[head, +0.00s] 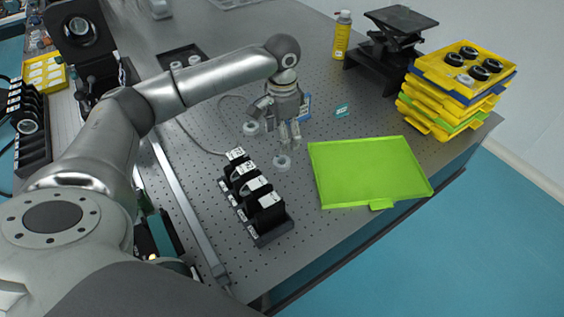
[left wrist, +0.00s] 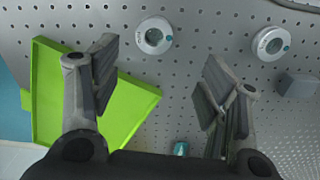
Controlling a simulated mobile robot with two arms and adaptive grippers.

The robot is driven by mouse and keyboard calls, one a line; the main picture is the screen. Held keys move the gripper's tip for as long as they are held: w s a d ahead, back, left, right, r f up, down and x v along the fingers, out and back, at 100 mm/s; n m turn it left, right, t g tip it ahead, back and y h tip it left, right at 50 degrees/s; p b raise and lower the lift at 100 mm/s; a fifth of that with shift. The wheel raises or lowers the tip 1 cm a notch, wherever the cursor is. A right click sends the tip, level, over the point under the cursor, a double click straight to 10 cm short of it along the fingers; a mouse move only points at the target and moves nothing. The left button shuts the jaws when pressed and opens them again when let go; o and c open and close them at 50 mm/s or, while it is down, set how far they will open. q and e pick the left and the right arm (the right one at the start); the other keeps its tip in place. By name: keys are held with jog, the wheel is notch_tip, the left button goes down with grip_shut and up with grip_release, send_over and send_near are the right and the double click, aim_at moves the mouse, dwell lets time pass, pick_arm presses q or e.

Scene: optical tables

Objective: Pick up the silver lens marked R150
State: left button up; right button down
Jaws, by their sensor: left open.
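Two round silver lenses lie flat on the perforated grey table. One lens (head: 283,162) is between the black rack and the green tray, and it also shows at the upper middle of the left wrist view (left wrist: 154,36). The other lens (head: 250,128) is left of my gripper, and it shows at the upper right of the wrist view (left wrist: 271,42). Their markings are too small to read surely. My left gripper (head: 290,138) is open and empty, pointing down just behind the first lens. Its spread fingers also show in the left wrist view (left wrist: 162,82).
A bright green tray (head: 368,172) lies to the right. A black rack (head: 262,228) with several labelled slots stands in front. Stacked yellow trays (head: 430,110), a black lift stand (head: 395,45) and a yellow can (head: 342,35) stand at back right. A small teal tag (head: 342,111) is near.

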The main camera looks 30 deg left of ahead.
aim_at(283, 160)
pick_arm(q)
jog(key=f, duration=0.8)
jog(key=shift+s+d+f+p, duration=0.2)
jog(key=shift+s+d+p, duration=0.1)
jog(key=shift+d+p, duration=0.05)
jog(key=c, duration=1.1)
